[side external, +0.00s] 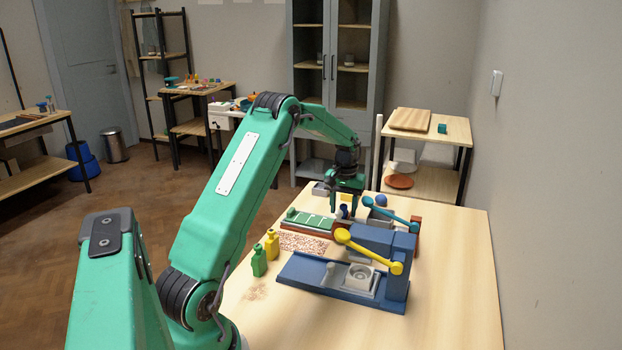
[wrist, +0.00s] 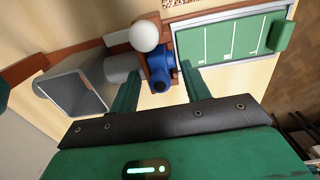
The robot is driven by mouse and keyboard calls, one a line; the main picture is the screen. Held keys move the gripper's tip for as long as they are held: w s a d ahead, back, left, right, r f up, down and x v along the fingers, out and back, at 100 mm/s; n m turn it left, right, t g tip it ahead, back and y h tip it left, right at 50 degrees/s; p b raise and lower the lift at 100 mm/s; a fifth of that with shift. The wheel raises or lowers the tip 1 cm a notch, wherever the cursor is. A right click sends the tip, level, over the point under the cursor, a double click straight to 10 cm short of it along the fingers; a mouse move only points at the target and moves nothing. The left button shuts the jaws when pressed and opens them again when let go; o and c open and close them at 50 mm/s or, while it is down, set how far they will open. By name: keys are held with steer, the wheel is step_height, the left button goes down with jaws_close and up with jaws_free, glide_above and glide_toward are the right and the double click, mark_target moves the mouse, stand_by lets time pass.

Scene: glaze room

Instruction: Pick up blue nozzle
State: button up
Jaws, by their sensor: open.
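The blue nozzle (wrist: 159,66) shows in the wrist view, short and round with a dark opening facing my gripper. It sits at a brown wooden holder. My gripper (wrist: 161,75) is open, with one green finger on each side of the nozzle and gaps between. In the side external view my gripper (side external: 346,208) points down over the far part of the table. A small blue part, seemingly the nozzle (side external: 343,211), shows between its fingers, partly hidden by them.
A white ball (wrist: 144,36) and a grey box-like funnel (wrist: 72,90) are close by the nozzle. A green lined panel (wrist: 222,40) lies right. A blue press with a yellow lever (side external: 368,252), a teal lever (side external: 390,213), and green (side external: 259,261) and yellow (side external: 271,244) bottles stand nearer.

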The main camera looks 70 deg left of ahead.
jaws_close()
steer(key=shift+r, duration=0.15)
stand_by(0.4)
steer(key=shift+r, duration=4.9)
